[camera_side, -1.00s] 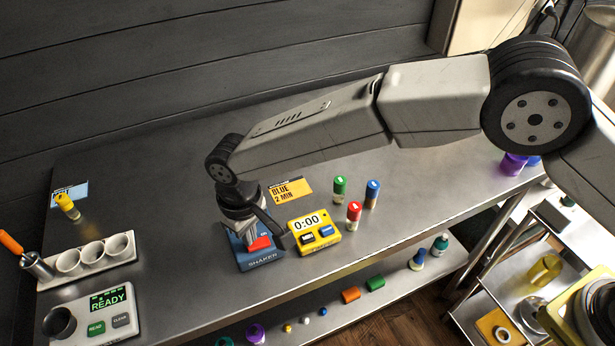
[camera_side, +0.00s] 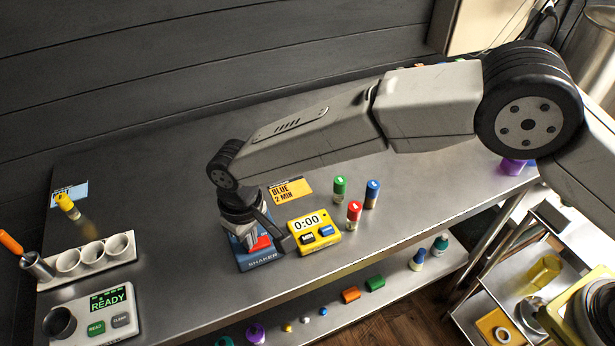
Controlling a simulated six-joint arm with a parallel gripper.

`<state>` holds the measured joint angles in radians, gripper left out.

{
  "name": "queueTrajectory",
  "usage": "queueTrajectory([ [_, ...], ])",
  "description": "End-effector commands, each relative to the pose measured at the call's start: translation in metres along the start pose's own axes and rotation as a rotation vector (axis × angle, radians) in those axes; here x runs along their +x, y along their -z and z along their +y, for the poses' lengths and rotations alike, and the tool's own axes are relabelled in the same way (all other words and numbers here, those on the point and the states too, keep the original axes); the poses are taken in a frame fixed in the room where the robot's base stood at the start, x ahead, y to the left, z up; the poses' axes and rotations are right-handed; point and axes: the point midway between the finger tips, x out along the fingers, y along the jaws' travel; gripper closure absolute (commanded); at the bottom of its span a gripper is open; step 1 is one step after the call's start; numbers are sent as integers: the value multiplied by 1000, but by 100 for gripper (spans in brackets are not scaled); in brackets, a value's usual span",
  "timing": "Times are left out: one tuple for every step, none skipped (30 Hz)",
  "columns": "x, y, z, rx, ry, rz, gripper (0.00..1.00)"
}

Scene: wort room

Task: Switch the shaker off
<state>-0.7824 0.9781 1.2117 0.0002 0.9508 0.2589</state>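The shaker (camera_side: 262,260) is a blue box with a "SHAKER" label on its front, on the metal bench left of centre. A red switch or rocker (camera_side: 261,243) shows on its top. My gripper (camera_side: 262,236) is right over the shaker, pointing down, with a dark finger reaching down at the right of the red part. The gripper and wrist hide much of the shaker's top. I cannot tell whether the fingers are open or shut, or whether they touch the switch.
A yellow timer (camera_side: 316,240) reading 0:00 stands close at the shaker's right. Green (camera_side: 339,189), red (camera_side: 353,214) and blue (camera_side: 372,194) capped vials stand farther right. A "BLUE 2 MIN" card (camera_side: 290,191) lies behind. A "READY" device (camera_side: 108,318) and cup rack (camera_side: 120,252) stand left.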

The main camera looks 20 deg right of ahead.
Motion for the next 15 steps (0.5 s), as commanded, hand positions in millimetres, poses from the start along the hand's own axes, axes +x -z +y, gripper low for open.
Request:
queueTrajectory([
  [1, 0, 0, 0, -1, -1, 100],
  [2, 0, 0, 0, -1, -1, 100],
  [2, 0, 0, 0, -1, -1, 100],
  [2, 0, 0, 0, -1, -1, 100],
  [2, 0, 0, 0, -1, -1, 100],
  [2, 0, 0, 0, -1, -1, 100],
  [1, 0, 0, 0, -1, -2, 100],
  [1, 0, 0, 0, -1, -2, 100],
  [0, 0, 0, 0, -1, -2, 100],
  [-1, 0, 0, 0, -1, -2, 100],
  [-2, 0, 0, 0, -1, -1, 100],
  [-4, 0, 0, 0, 0, -1, 100],
  [-6, 0, 0, 0, 0, -1, 100],
  [-8, 0, 0, 0, 0, 0, 100],
  [-10, 0, 0, 0, 0, 1, 100],
])
